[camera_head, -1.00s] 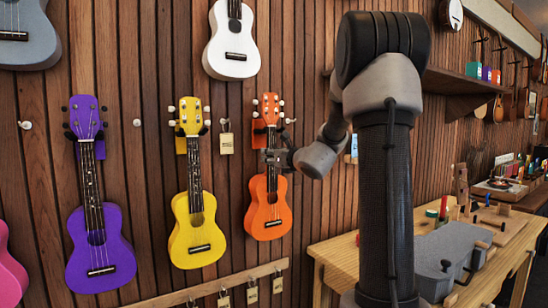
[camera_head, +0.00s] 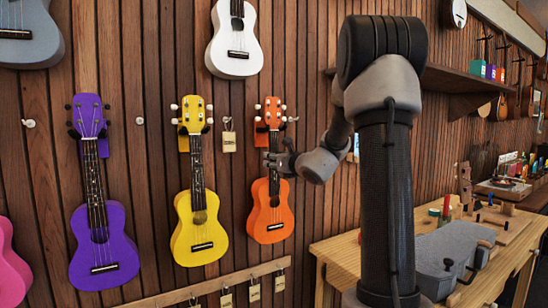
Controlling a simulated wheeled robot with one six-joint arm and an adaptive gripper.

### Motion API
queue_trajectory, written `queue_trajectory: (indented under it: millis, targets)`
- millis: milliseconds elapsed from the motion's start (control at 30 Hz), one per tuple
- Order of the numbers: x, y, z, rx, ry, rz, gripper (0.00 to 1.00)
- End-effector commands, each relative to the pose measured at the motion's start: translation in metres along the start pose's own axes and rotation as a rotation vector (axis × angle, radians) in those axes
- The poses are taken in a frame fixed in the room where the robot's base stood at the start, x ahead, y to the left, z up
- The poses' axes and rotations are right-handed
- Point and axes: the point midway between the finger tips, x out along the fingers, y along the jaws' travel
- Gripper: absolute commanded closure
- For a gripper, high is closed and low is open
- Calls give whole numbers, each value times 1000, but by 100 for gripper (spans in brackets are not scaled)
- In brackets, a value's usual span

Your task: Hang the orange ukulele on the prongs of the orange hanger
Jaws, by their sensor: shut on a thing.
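The orange ukulele (camera_head: 271,222) is upright against the slatted wall, head up, to the right of the yellow one. The orange hanger (camera_head: 261,138) shows as a small orange plate just behind its upper neck, with dark prong tips close under the headstock. I cannot tell whether the headstock rests on the prongs or is still slightly clear of them. My gripper (camera_head: 275,161) reaches in from the right and is shut on the ukulele's neck, just above the body. Its fingertips are small and partly hidden against the neck.
A yellow ukulele (camera_head: 199,230) and a purple ukulele (camera_head: 102,250) hang to the left, a white one (camera_head: 235,45) above. A price tag (camera_head: 229,142) hangs between yellow and orange. A workbench (camera_head: 345,257) with tools stands at right. A tag rail (camera_head: 205,287) runs below.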

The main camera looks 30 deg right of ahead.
Motion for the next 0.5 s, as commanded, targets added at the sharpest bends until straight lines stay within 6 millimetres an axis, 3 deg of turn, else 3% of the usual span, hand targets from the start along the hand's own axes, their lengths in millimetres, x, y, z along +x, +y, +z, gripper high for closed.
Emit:
queue_trajectory:
  millis: [333, 367, 500]
  targets:
    - [0, 0, 0, 0, -3, 0, 100]
    - [0, 0, 0, 0, -3, 0, 62]
    - [0, 0, 0, 0, -2, 0, 41]
